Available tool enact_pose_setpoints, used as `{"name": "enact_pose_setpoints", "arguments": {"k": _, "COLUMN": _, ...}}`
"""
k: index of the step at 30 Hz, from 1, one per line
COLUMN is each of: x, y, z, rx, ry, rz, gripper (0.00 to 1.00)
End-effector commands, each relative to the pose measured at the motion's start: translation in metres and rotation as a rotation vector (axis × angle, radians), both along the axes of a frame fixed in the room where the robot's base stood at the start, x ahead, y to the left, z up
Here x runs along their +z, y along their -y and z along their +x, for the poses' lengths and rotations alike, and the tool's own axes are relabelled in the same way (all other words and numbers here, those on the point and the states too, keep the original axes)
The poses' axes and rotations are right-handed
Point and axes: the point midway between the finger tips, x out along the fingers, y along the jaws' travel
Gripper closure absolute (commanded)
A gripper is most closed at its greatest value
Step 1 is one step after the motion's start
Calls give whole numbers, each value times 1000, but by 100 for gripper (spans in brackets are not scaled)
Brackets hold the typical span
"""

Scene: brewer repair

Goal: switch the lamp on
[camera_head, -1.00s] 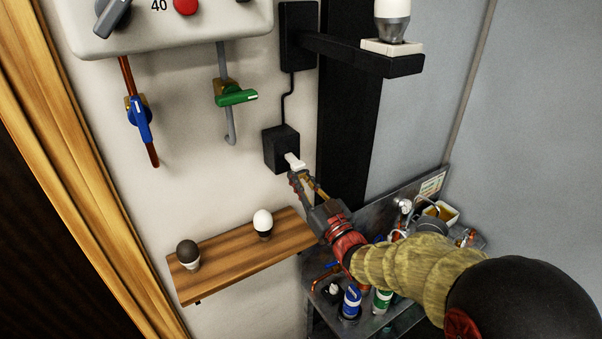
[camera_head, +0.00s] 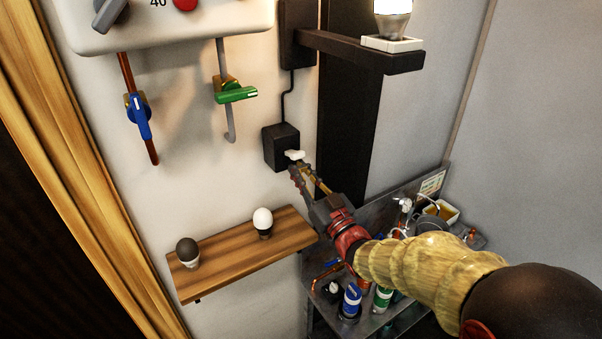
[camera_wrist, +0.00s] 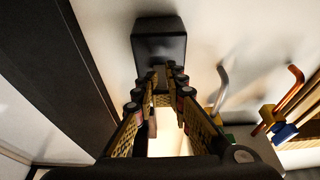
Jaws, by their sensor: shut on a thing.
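The lamp (camera_head: 392,27) is a bulb in a grey socket on a white base, at the end of a dark bracket at the top of the head view. Its bulb is bright and lit. A cord runs from the bracket's mount down to a black switch box (camera_head: 277,147) on the wall. A small white switch lever (camera_head: 295,154) sticks out of the box. My gripper (camera_head: 302,169) is shut on the lever, its fingertips close to the box. The box also shows in the wrist view (camera_wrist: 160,42), where the fingers largely hide the lever.
A wooden shelf (camera_head: 225,266) below holds a dark bulb (camera_head: 187,250) and a white bulb (camera_head: 263,220). A blue-handled valve (camera_head: 140,116) and a green-handled valve (camera_head: 236,95) hang to the left. A cluttered metal bench (camera_head: 405,322) stands beneath my arm.

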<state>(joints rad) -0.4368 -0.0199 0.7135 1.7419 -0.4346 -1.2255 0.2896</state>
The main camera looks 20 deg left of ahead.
Motion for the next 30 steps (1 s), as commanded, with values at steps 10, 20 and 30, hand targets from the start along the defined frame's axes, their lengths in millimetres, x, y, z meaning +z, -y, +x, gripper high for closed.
{"name": "enact_pose_setpoints", "arguments": {"k": 10, "x": -10, "y": 14, "z": -12, "rx": -1, "ry": -1, "rz": -1, "gripper": 100}}
{"name": "enact_pose_setpoints", "arguments": {"k": 20, "x": -11, "y": 25, "z": -21, "rx": -1, "ry": 0, "rz": 0, "gripper": 100}}
{"name": "enact_pose_setpoints", "arguments": {"k": 30, "x": -11, "y": 49, "z": -41, "rx": -2, "ry": 0, "rz": 0, "gripper": 100}}
